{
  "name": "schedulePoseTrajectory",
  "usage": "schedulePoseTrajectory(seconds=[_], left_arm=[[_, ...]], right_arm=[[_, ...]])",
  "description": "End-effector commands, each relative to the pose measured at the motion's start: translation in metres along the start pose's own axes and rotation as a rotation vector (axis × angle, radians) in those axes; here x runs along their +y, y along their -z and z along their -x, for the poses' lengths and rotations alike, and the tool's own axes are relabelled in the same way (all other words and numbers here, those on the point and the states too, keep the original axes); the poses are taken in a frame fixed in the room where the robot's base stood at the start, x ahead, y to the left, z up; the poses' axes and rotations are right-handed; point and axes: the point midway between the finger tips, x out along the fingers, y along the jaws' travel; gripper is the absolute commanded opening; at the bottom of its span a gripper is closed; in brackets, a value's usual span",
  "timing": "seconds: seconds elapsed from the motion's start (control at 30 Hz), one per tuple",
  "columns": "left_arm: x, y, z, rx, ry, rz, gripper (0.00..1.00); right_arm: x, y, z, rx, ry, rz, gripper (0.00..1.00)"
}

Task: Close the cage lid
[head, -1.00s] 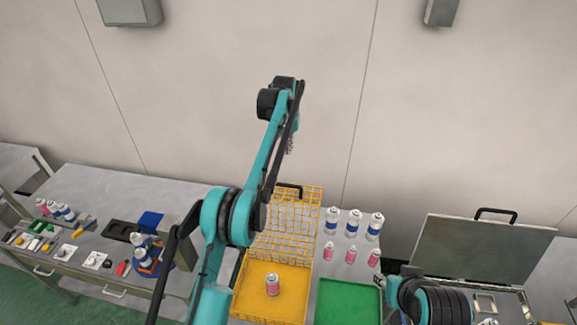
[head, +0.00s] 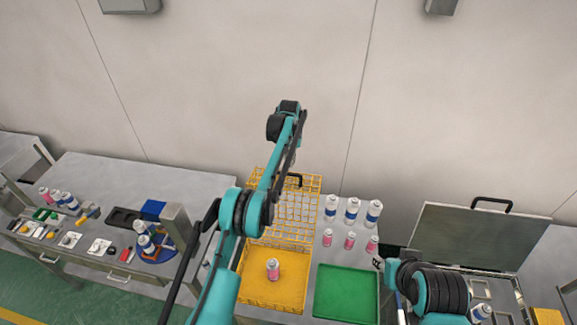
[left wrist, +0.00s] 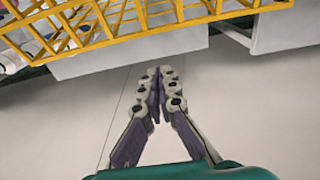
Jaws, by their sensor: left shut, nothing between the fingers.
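The cage (head: 252,302) is a yellow box with a pink and white can (head: 273,270) standing in it. Its yellow wire lid (head: 310,205) stands raised at the back edge, with a black handle (head: 298,180) at its top. My left arm crosses in front of the lid and hides part of it; my left gripper is mostly hidden behind the forearm near the lid's top. In the left wrist view the gripper (left wrist: 160,72) is shut and empty, apart from the lid's yellow bars (left wrist: 125,25). My right gripper (head: 378,262) is small and dark beside the green tray; its fingers are unclear.
A green tray (head: 346,292) lies right of the cage. Blue and white bottles (head: 352,209) and pink cans (head: 350,240) stand behind it. An open grey case (head: 465,236) is at the right. A side table (head: 140,183) with parts is at the left. The wall is behind.

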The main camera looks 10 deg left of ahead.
Motion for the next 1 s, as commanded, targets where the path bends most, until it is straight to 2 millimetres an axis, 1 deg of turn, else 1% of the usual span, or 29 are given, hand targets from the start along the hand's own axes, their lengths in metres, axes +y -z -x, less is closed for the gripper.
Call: schedulePoseTrajectory(seconds=[0.03, 0.4, 0.57, 1.0], left_arm=[[0.000, -0.004, 0.006, 0.000, 0.000, 0.000, 0.00], [0.000, -0.031, 0.014, 0.000, 0.000, 0.000, 0.00], [0.000, -0.035, 0.015, 0.000, 0.000, 0.000, 0.00], [0.000, -0.035, 0.017, 0.010, 0.000, 0.000, 0.00]], right_arm=[[0.000, 0.001, 0.001, 0.000, 0.000, 0.000, 0.36], [0.000, 0.003, 0.005, 0.000, 0.000, 0.000, 0.36], [0.000, 0.004, 0.005, 0.000, 0.000, 0.000, 0.36], [0.000, 0.003, 0.004, 0.000, 0.000, 0.000, 0.36]])
